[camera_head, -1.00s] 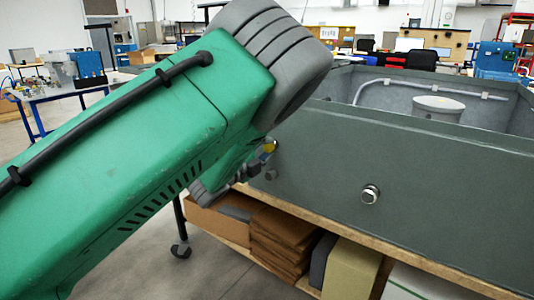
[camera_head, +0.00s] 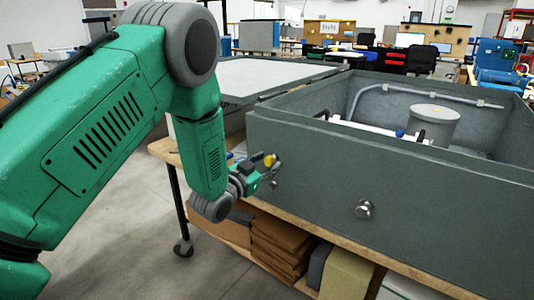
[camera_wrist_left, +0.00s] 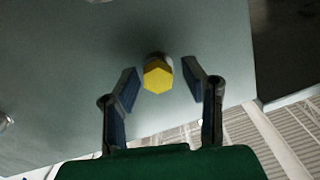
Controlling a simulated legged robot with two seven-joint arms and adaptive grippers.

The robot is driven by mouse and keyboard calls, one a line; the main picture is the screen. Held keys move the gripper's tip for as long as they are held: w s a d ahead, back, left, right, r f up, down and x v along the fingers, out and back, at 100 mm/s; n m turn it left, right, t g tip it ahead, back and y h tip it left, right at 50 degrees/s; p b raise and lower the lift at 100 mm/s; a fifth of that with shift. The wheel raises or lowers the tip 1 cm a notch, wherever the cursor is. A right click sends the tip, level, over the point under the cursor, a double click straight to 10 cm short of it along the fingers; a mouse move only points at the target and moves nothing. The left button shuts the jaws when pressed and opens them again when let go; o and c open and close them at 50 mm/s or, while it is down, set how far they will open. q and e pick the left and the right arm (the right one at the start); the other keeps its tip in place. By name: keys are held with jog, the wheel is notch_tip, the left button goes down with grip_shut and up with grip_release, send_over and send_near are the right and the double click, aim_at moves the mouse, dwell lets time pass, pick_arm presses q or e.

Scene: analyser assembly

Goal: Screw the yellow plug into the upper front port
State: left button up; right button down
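The yellow plug (camera_head: 270,160) sits at a port on the front wall of the grey analyser box (camera_head: 440,190), near its left end. In the left wrist view the plug's hexagonal yellow head (camera_wrist_left: 158,77) faces me, with a round metal rim partly visible behind it. How deep it sits cannot be told. My left gripper (camera_wrist_left: 161,74) is open, with one dark-padded finger on each side of the plug and visible gaps to both. In the head view the left gripper (camera_head: 258,170) is small and just left of the plug. My right gripper is not in view.
A metal fitting (camera_head: 364,209) sticks out of the front wall further right. The open box holds a grey cylinder (camera_head: 434,122) and pipes. A wooden bench edge (camera_head: 330,242) runs below the box, with cardboard (camera_head: 280,240) on the shelf underneath. The floor at left is clear.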

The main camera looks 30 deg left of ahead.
pick_arm(q)
jog(key=n, duration=0.4)
jog(key=shift+a+n+p, duration=0.15)
jog(key=shift+n+p, duration=0.25)
jog(key=n, duration=0.4)
jog(key=shift+f, duration=0.1)
jog(key=shift+d, duration=0.2)
jog(key=shift+c, duration=0.3)
grip_shut()
jog(key=shift+d+n+y+p, duration=0.1)
jog(key=shift+n+y+p, duration=0.2)
jog(key=shift+p, duration=0.05)
